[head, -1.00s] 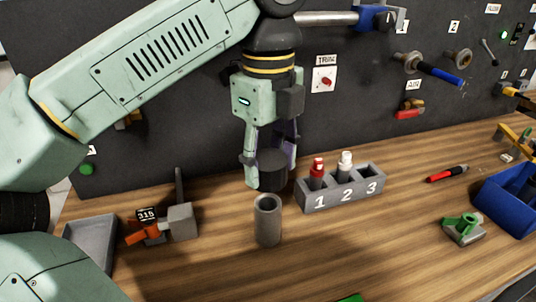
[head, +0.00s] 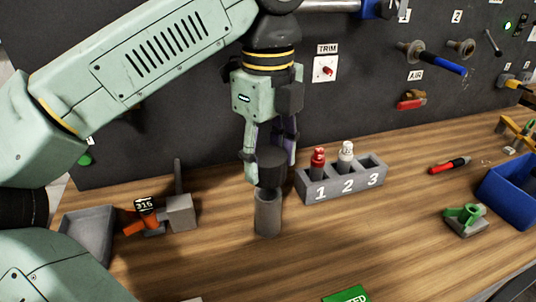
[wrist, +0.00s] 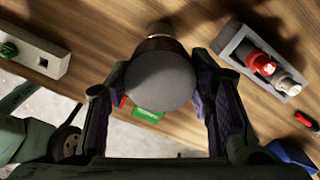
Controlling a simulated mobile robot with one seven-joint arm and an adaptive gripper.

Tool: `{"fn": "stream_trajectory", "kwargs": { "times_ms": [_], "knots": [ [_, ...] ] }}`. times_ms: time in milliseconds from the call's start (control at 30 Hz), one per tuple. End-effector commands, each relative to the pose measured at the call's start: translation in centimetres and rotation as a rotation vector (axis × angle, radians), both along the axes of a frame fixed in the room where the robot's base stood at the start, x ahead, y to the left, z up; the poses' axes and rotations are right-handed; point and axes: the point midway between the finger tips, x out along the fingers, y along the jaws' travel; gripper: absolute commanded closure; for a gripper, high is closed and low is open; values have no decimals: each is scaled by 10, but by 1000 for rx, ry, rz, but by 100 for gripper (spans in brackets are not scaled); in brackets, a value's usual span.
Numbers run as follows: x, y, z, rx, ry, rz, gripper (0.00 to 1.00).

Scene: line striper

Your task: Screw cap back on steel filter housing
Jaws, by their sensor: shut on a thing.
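The steel filter housing (head: 267,214) is a grey cylinder standing upright on the wooden bench. The dark round cap (head: 270,170) is right at the top of the housing, in line with it in the head view. I cannot tell whether its threads are engaged. My gripper (head: 269,158) points down and is shut on the cap, with one finger on each side. In the wrist view the cap (wrist: 160,82) fills the space between the fingers and hides most of the housing; a part of the housing shows above it (wrist: 160,30).
A grey rack (head: 345,187) numbered 1, 2, 3 holds a red-topped and a white-topped bottle close right of the housing. A grey block with an orange part (head: 180,212) and a grey tray (head: 86,238) stand left. A blue bin (head: 510,190) is far right. The front bench is mostly clear.

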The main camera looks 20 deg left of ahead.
Motion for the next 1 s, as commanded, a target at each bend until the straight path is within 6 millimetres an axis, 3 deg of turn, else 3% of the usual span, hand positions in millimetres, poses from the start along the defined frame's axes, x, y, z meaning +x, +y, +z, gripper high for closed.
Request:
{"fn": "stream_trajectory", "kwargs": {
  "times_ms": [1000],
  "knots": [
    [0, 0, -20, 0, 0, 1, 75]
  ]
}}
